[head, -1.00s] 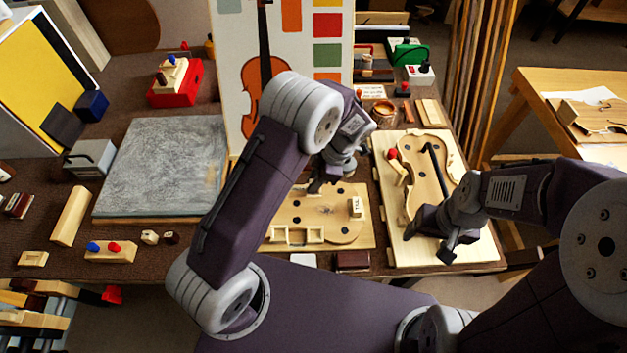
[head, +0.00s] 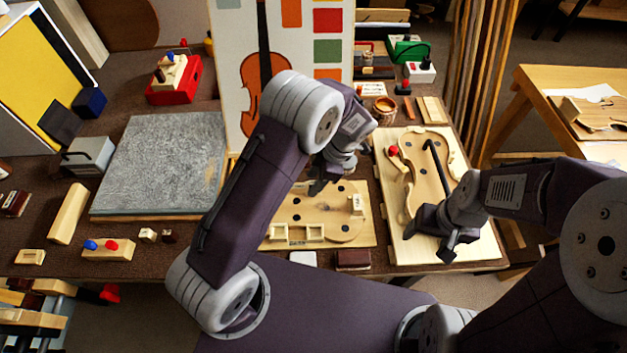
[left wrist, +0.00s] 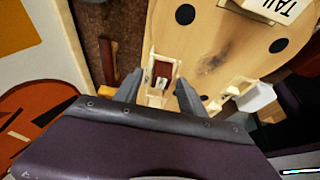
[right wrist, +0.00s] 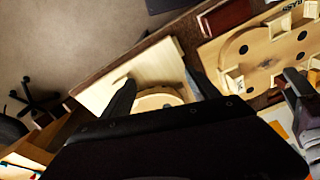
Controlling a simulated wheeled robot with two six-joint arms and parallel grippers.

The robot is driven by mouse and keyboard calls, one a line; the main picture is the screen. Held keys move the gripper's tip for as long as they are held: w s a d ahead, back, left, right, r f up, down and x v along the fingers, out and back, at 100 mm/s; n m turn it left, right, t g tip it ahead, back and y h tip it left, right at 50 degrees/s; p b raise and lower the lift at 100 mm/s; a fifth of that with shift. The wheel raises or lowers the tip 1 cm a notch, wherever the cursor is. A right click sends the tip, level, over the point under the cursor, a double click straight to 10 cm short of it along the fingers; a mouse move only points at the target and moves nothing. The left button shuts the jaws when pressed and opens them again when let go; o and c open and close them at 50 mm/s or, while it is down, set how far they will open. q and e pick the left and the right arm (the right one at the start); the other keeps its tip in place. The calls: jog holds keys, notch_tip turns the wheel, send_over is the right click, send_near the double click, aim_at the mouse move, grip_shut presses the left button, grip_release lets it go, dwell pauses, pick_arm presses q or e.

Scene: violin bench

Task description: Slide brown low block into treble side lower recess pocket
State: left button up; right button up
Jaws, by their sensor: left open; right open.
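A pale wooden board with a violin outline (head: 345,232) lies at the table's front middle; it also shows in the left wrist view (left wrist: 222,45). Open-topped pockets (head: 314,232) line its front edge. In the left wrist view, a small dark red-brown block (left wrist: 162,69) sits within a pale walled pocket, between my fingers; whether it is fully seated I cannot tell. My left gripper (head: 318,186) is open above the board, its fingers (left wrist: 158,88) on either side of that pocket and apart from the block. My right gripper (head: 428,244) is open and empty over the right-hand violin board (head: 462,246).
A block lettered "TAIL" (head: 356,204) stands on the middle board. A dark red block (head: 353,259) and a white block (head: 302,257) lie at the table's front edge. A grey slab (head: 160,165) fills the left. A painted violin panel (head: 285,45) stands behind.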

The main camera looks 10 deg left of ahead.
pick_arm(q)
jog(key=s+v, duration=0.1)
jog(key=v, duration=0.7)
jog(key=shift+w+r, duration=0.25)
jog(key=shift+w, duration=0.2)
